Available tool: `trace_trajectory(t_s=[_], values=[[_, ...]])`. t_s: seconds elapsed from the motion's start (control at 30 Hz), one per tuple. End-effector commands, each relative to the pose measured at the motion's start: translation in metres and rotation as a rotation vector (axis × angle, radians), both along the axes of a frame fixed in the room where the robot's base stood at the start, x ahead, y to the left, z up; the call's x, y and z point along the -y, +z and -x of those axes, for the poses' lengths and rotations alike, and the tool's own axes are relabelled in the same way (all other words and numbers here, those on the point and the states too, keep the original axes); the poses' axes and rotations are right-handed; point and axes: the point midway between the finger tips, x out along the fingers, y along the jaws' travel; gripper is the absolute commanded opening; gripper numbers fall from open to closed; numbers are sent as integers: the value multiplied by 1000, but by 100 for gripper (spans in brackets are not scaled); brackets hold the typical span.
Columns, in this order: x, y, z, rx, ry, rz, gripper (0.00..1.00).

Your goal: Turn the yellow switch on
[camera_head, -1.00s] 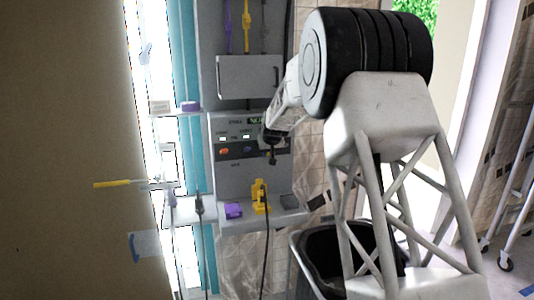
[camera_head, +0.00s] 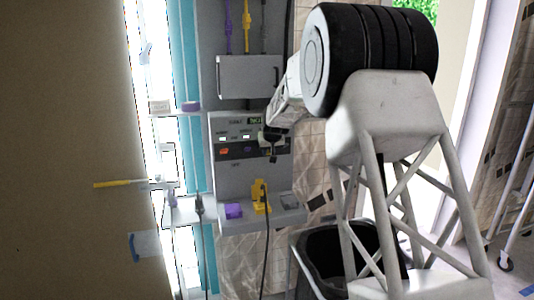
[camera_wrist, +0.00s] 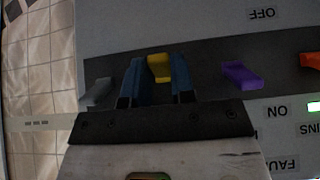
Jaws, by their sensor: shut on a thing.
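The yellow switch (camera_wrist: 160,68) sits in the dark strip of the wall panel in the wrist view. My gripper (camera_wrist: 160,80) has its two blue fingers on either side of the switch and is shut on it. The switch's lower part is hidden between the fingers, so I cannot tell whether it is on or off. "OFF" and "ON" print appears upside down on opposite sides of the strip. In the head view my gripper (camera_head: 271,155) is at the right part of the panel (camera_head: 235,178) and covers the yellow switch.
Below the panel, a shelf holds a yellow object (camera_head: 259,197) with a black cable and a purple block (camera_head: 233,210). A dark bin (camera_head: 335,255) stands below right.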

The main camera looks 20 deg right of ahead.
Motion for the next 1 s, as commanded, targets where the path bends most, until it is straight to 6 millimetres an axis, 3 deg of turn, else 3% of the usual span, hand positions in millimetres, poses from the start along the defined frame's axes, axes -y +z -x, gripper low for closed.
trace_trajectory(t_s=[1.0], values=[[0, 13, 1, 5, -1, 1, 0]])
